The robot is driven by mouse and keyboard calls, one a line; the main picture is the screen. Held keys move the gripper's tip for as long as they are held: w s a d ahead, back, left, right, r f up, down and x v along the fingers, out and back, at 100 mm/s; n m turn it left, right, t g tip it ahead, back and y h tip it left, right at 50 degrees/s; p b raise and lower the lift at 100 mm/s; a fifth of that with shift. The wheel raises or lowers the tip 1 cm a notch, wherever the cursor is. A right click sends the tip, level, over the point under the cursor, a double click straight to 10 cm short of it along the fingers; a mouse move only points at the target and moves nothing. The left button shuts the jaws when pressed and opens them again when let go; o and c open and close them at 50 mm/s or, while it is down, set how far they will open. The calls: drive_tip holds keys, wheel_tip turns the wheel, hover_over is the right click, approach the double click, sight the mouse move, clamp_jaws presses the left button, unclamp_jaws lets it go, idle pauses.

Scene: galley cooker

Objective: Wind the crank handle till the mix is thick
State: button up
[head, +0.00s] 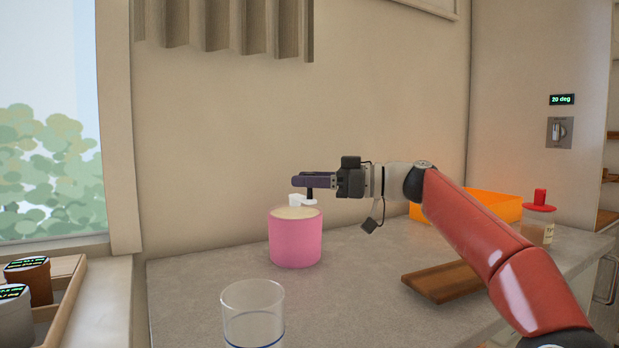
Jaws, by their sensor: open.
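A pink tub (295,242) with a pale top stands upright on the grey counter near the wall. On its top is a white crank piece (297,200) with a dark upright knob, the crank handle (310,194). My gripper (300,181) reaches in from the right, level, with its dark fingers at the height of the knob, just above the tub. The fingers are open and look to be around or beside the knob; I cannot tell whether they touch it. The mix inside the tub is hidden.
A clear glass (253,315) stands in front of the tub. A wooden board (442,282) lies under my arm. An orange box (490,206) and a red-lidded jar (539,222) stand at the right. A wooden rack (67,280) with containers is at the left.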

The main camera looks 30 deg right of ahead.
clamp_jaws()
drive_tip(key=shift+a+f, duration=0.1)
drive_tip(key=shift+f+t+b, duration=0.1)
drive_tip(key=shift+t+b, duration=0.2)
drive_tip(key=shift+b, duration=0.25)
